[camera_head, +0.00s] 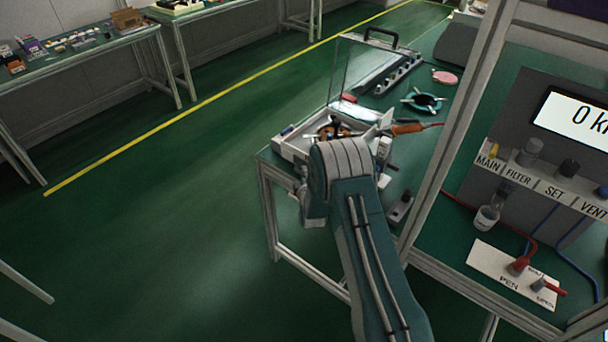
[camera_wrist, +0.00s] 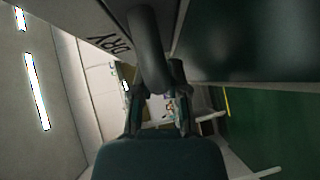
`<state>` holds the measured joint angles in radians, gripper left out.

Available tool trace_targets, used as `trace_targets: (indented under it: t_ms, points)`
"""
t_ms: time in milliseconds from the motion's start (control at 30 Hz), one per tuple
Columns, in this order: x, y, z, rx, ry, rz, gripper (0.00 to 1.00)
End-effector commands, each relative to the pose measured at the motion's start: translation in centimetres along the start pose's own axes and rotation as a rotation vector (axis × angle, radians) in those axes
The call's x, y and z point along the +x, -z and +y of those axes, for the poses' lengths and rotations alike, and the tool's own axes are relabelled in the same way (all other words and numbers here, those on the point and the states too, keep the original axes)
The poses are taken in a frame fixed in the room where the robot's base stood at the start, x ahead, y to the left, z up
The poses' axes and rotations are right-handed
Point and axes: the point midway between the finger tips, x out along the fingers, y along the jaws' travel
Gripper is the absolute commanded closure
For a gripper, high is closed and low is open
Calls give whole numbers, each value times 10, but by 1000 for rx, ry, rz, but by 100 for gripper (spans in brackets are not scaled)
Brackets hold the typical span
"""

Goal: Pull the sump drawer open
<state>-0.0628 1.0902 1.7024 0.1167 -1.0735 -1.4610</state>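In the wrist view, a thick dark curved handle (camera_wrist: 149,50) arches in front of a grey panel marked "DRY" (camera_wrist: 108,42). My gripper (camera_wrist: 160,90) has its two fingers apart, one on each side of the handle's near end. I cannot tell whether the fingers touch or clamp it. No label naming the sump drawer is readable, and no gap of an open drawer can be made out.
A post and a control panel (camera_head: 575,118) stand close on the right. The green floor (camera_head: 160,210) at left is clear.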

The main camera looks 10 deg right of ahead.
Motion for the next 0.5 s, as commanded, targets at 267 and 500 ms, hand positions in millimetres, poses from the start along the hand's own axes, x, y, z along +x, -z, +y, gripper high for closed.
trace_targets:
  t_ms: [267,500]
  points:
    - [-8,10,-6,0,8,4,100]
    - [-53,55,-20,-1,12,6,100]
